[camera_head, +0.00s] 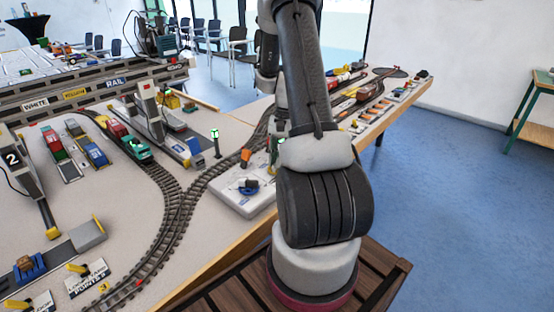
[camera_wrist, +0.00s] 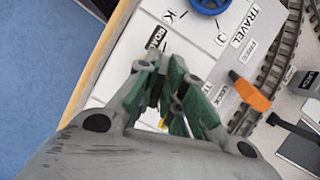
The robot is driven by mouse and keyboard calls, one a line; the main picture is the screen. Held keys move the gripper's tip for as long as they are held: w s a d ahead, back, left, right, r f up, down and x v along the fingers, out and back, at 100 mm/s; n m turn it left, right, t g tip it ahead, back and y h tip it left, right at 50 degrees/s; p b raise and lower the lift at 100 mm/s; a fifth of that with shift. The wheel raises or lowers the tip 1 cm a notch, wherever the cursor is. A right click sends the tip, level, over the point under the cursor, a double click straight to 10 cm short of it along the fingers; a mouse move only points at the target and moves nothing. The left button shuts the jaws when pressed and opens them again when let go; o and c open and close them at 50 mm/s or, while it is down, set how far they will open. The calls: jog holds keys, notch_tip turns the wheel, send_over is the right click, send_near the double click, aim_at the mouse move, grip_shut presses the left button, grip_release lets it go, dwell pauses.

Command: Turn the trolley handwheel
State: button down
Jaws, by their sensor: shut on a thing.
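In the wrist view my gripper (camera_wrist: 165,66) has its green fingers closed over the white control panel (camera_wrist: 120,78). They are shut on a small part with yellow bits (camera_wrist: 163,123) that show between and beside the fingers. This fits the trolley handwheel, but most of it is hidden. A blue handwheel (camera_wrist: 208,3) sits apart from the fingers at the top edge, near the word TRAVEL. It also shows on the panel in the head view (camera_head: 248,187).
Curved model track (camera_head: 178,205) runs past the panel. Toy trains and crane models crowd the table behind. Blue floor (camera_head: 460,190) is open at the right.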

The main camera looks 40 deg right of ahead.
dwell(0.4)
jog(key=c, duration=1.5)
grip_release()
jog(key=v, duration=1.2)
